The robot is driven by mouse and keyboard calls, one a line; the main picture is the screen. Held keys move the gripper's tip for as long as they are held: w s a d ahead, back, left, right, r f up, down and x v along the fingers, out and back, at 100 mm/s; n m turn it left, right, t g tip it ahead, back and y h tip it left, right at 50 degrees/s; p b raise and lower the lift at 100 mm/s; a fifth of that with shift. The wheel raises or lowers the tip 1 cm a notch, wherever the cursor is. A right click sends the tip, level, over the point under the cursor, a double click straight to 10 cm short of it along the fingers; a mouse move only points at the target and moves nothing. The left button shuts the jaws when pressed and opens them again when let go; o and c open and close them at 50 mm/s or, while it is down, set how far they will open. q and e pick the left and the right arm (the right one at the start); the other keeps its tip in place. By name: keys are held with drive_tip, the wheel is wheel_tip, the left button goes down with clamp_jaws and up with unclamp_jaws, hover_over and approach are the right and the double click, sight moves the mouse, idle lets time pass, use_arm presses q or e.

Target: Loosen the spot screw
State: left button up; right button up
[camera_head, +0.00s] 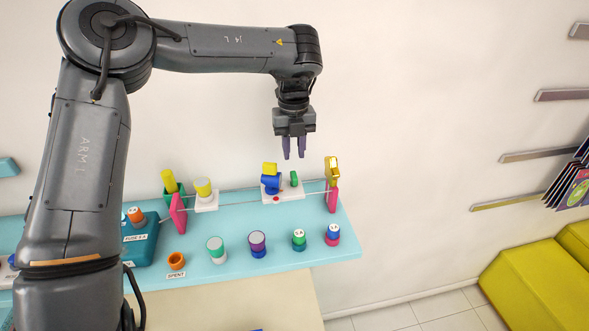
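My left gripper (294,155) hangs pointing down, its two dark fingers apart with nothing between them. It is above a white carriage (291,195) on a rail. On this carriage sit a blue cylindrical part (270,185) with a yellow block (269,169) on top, a small upright green piece (294,178) and a small red knob (276,199). The green piece is almost straight below the fingers in the picture, with a clear gap. I cannot tell which small part is the spot screw. My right gripper is not in view.
Pink end plates (332,201) hold the rail on a light blue table (330,255). A gold part (332,170) rises at the right end. Several two-coloured cylinders (258,243) and an orange ring (176,260) stand in front. A teal fuse box (143,247) is partly behind my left arm.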

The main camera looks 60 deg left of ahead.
sight(294, 174)
use_arm(q)
wheel_tip(294, 174, down, 6)
drive_tip(key=shift+f+p, duration=0.15)
drive_tip(key=shift+p, duration=0.7)
drive_tip(key=shift+f, duration=0.8)
clamp_jaws()
